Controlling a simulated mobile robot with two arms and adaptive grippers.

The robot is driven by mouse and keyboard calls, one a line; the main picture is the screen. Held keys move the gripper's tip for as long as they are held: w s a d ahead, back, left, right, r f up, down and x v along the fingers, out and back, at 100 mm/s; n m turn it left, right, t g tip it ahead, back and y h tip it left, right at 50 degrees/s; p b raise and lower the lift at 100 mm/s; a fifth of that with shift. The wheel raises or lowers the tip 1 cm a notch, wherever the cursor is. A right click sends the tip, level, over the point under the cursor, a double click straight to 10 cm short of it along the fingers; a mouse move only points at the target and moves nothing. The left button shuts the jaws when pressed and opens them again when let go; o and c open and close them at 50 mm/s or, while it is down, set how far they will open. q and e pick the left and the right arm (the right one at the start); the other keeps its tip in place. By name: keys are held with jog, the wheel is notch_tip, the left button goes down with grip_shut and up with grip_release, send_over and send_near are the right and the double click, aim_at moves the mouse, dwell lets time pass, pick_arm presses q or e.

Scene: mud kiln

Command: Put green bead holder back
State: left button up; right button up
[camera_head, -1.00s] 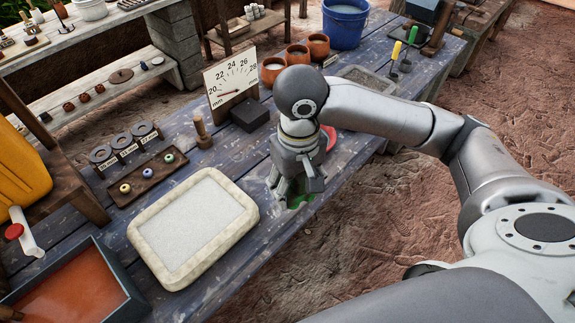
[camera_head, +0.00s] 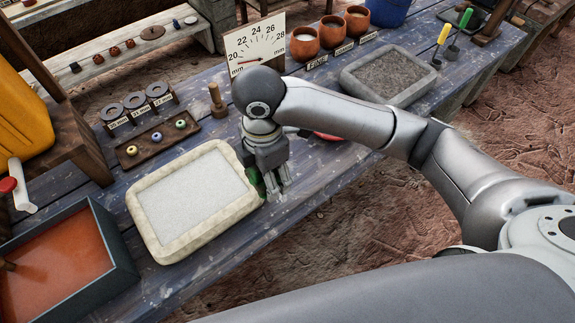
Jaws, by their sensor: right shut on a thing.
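My right gripper (camera_head: 270,186) points down at the right edge of the stone-rimmed tray. It is shut on a green thing (camera_head: 257,183), which I take to be the green bead holder; the fingers hide most of it. I cannot tell whether it touches the tray or table. A dark wooden bead rack (camera_head: 155,143) lies left of the gripper, with a yellow, a blue and a green bead on it. My left gripper is not in view.
The pale sand-filled tray (camera_head: 152,234) lies beside my right gripper. A dial board (camera_head: 248,47), a wooden peg (camera_head: 217,101) and grey rings (camera_head: 135,102) stand behind. An orange-filled bin (camera_head: 118,238) is at lower left. A grey tray (camera_head: 418,88) and orange pots (camera_head: 357,20) are at the back.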

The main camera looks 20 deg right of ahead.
jog(key=shift+w+a+f, duration=0.1)
jog(key=shift+n, duration=0.3)
jog(key=w+d+f, duration=0.2)
jog(key=w, duration=0.1)
jog(key=w+d+f+p, duration=0.1)
jog(key=w+d+f, duration=0.2)
jog(key=w+d+f+p, duration=0.1)
jog(key=w+d+f, duration=0.1)
jog(key=w+f, duration=0.1)
jog(key=shift+w+d+f, duration=0.15)
jog(key=shift+w, duration=0.35)
jog(key=shift+w+d+f, duration=0.3)
jog(key=shift+w+f, duration=0.2)
jog(key=shift+f, duration=0.2)
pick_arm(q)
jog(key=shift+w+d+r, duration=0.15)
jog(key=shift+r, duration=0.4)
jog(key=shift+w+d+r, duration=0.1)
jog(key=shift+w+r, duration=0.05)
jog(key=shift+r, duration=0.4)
pick_arm(e)
jog(key=shift+f, duration=1.6)
jog(key=shift+f, duration=0.1)
jog(key=o, duration=1.1)
jog(key=shift+o, duration=0.2)
jog(key=shift+d, duration=0.1)
